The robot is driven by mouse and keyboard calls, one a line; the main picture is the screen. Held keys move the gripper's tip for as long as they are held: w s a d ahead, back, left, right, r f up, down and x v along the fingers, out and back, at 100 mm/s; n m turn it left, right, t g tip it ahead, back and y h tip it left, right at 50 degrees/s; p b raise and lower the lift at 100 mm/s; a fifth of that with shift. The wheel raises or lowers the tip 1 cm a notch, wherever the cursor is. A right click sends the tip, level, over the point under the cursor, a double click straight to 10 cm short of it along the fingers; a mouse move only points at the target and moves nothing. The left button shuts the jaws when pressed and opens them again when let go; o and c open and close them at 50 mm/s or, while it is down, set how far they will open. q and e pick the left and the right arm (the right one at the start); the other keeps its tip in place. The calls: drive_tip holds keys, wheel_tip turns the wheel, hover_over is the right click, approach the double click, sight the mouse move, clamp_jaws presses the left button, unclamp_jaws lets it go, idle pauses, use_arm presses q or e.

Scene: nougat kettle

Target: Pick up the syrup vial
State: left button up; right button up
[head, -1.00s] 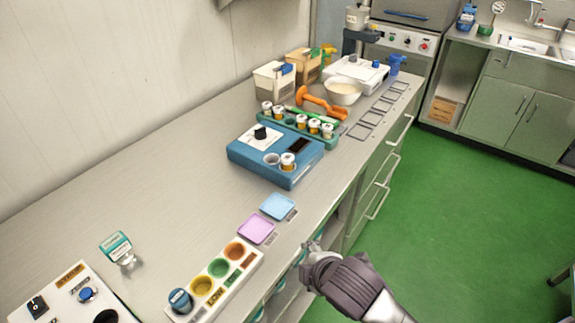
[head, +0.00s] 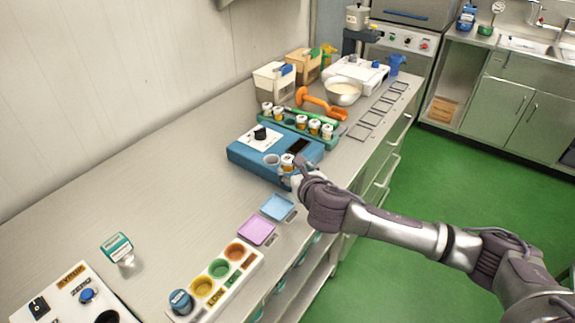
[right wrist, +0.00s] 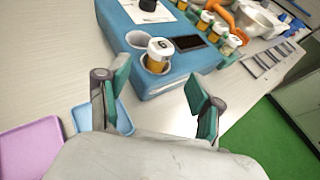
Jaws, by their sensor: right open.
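An amber vial with a white, marked cap (head: 288,159) stands upright in a well of the blue device (head: 250,158); an empty-looking well is beside it. It also shows in the right wrist view (right wrist: 158,60), with amber liquid below the cap. More white-capped amber vials (head: 314,126) stand in a green rack behind the device. My right gripper (head: 296,177) is at the device's near right edge, close to the vial. In the right wrist view its fingers (right wrist: 158,98) are apart and empty, with the vial beyond them. My left gripper is out of view.
A blue tile (head: 277,207) and a pink tile (head: 256,231) lie in front of the device, near a white strip with coloured cups (head: 235,283). An orange scoop (head: 320,102) and a bowl (head: 343,92) stand behind the rack. The counter left of the device is clear.

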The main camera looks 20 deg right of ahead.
sight(290, 163)
drive_tip(key=shift+r+p+x, duration=0.1)
drive_tip(key=shift+p+x, duration=0.2)
drive_tip(key=shift+x, duration=1.6)
drive_tip(key=shift+r+p+x, duration=0.15)
drive_tip(key=shift+p+x, duration=0.1)
drive_tip(key=shift+x, duration=1.7)
drive_tip(key=shift+w+a, duration=0.1)
clamp_jaws()
